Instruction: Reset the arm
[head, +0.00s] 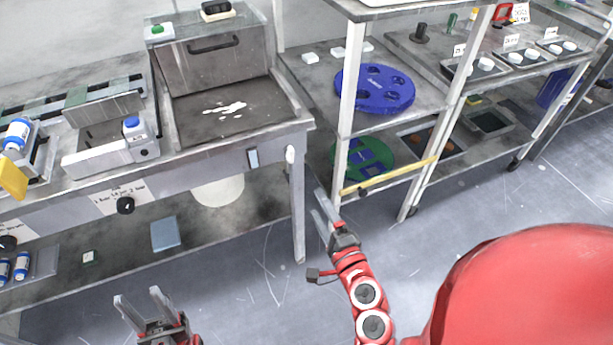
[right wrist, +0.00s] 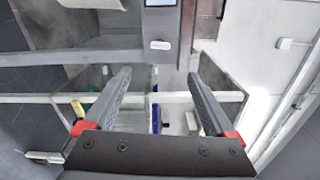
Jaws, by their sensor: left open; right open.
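My left gripper (head: 142,308) is at the bottom left of the head view, open and empty, in front of the workbench's lower shelf. My right gripper (head: 325,212) is in the lower middle of the head view, its red arm reaching up from the bottom. It is open and empty, in front of the shelf rack's near post. In the right wrist view its two grey fingers (right wrist: 154,85) stand well apart with nothing held between them. Neither gripper visibly touches the bench or the rack.
A workbench (head: 275,134) with a lidded basin runs along the left. A shelf rack (head: 300,72) to its right holds a blue disc (head: 375,89) above a green disc (head: 358,158). A yellow bar (head: 390,176) crosses the rack's front. Open floor (head: 250,290) lies before them.

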